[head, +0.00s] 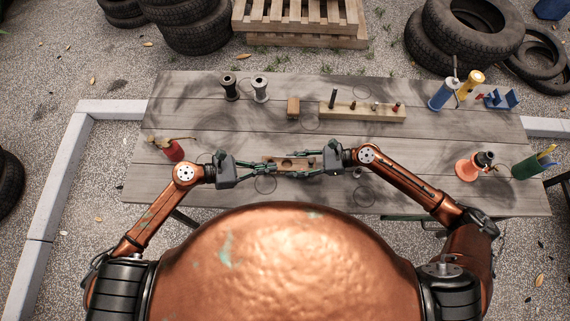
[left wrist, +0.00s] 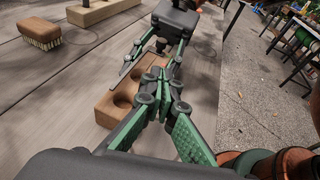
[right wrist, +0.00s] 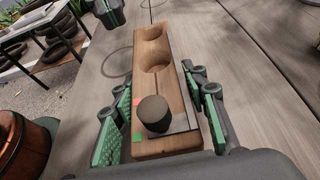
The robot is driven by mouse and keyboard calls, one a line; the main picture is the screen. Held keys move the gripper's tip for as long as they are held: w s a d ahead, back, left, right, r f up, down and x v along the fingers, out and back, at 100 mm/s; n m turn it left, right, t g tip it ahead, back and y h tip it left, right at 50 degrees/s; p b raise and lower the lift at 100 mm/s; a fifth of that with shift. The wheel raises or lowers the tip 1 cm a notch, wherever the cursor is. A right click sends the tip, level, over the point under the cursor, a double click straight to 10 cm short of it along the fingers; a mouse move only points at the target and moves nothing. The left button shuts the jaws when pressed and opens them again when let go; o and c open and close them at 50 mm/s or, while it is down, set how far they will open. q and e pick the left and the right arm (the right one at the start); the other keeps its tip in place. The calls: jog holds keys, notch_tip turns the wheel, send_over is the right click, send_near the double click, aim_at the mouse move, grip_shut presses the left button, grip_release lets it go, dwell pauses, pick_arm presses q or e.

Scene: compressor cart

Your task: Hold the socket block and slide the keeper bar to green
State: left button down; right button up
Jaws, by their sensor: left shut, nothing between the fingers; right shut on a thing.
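The socket block (head: 275,161) is a wooden bar with round sockets, lying near the table's front edge between my grippers. In the right wrist view, the block (right wrist: 168,148) has a dark round knob (right wrist: 154,113) on a dark grey keeper bar (right wrist: 187,131) at its near end. A red mark (right wrist: 137,102) and a green mark (right wrist: 138,137) show left of the knob. My right gripper (right wrist: 160,112) is shut on the block, one finger along each side. My left gripper (left wrist: 156,82) is shut and empty, close beside the block's other end. Whether it touches is unclear.
A longer wooden rack (head: 362,111) with pegs stands behind, beside a small brown brush (head: 293,107). Two spools (head: 260,90) stand back left. A red can (head: 173,150) is at left; bottles (head: 441,95) and an orange-based item (head: 468,168) are at right.

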pick_arm(q)
jog(key=shift+v, duration=1.35)
pick_arm(e)
jog(key=o, duration=1.4)
jog(key=shift+o, duration=0.2)
